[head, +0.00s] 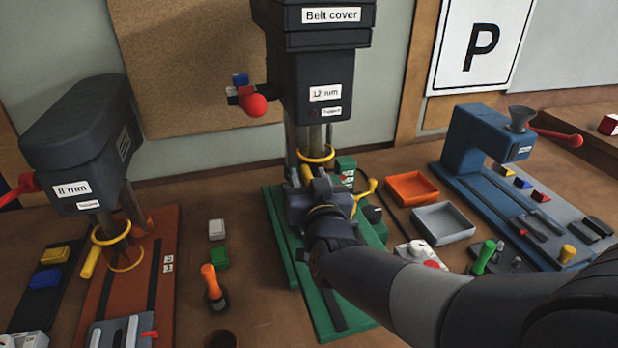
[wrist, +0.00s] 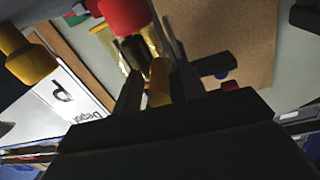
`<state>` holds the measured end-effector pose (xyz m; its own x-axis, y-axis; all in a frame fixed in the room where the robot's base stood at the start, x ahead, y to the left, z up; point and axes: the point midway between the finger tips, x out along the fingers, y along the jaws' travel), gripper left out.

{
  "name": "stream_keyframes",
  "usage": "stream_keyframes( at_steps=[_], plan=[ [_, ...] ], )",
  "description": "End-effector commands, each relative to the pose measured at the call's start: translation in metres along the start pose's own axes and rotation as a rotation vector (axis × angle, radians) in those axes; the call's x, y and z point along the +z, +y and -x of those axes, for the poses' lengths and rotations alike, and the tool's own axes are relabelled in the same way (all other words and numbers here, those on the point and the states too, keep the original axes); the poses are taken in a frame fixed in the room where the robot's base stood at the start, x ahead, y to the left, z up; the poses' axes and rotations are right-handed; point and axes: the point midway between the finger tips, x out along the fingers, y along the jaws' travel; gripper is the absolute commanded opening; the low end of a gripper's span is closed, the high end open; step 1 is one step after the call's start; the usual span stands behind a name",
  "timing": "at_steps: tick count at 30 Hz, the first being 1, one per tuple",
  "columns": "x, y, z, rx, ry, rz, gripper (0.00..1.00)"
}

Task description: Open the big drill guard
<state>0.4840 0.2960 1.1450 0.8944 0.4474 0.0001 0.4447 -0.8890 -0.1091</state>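The big drill is the black machine (head: 322,75) marked "12 mm" on a green base (head: 280,222), in the middle of the head view. Its guard shows as a yellow ring (head: 316,153) around the spindle, with a bit of yellow below it. My gripper (head: 316,190) is at the front of the guard and hides its lower part. In the wrist view a yellow handle (wrist: 158,85) lies between my two dark fingers (wrist: 158,92). I cannot tell whether both fingers press on it. A red knob (wrist: 124,14) shows above them.
The red-knobbed lever (head: 254,104) juts left from the drill head. A small "8 mm" drill (head: 75,150) stands at the left, a blue press (head: 475,140) at the right. Orange (head: 412,187) and grey trays (head: 443,222) and a green-handled tool (head: 484,257) lie right of the base.

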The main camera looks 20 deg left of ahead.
Motion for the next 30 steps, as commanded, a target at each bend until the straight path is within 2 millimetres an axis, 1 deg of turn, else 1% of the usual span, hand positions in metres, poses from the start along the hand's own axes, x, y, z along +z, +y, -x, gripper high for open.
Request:
stream_keyframes(
  at_steps=[2,17,27,30],
  plan=[
    [0.0000,0.0001,0.0001,0.000,0.000,0.000,0.40],
    [0.0000,0.0001,0.0003,0.000,0.000,0.000,0.00],
    [-0.0007,0.0000,0.0003,0.000,0.000,0.000,0.00],
    [-0.0094,-0.0008,0.0002,0.001,0.002,-0.001,0.00]
  ],
)
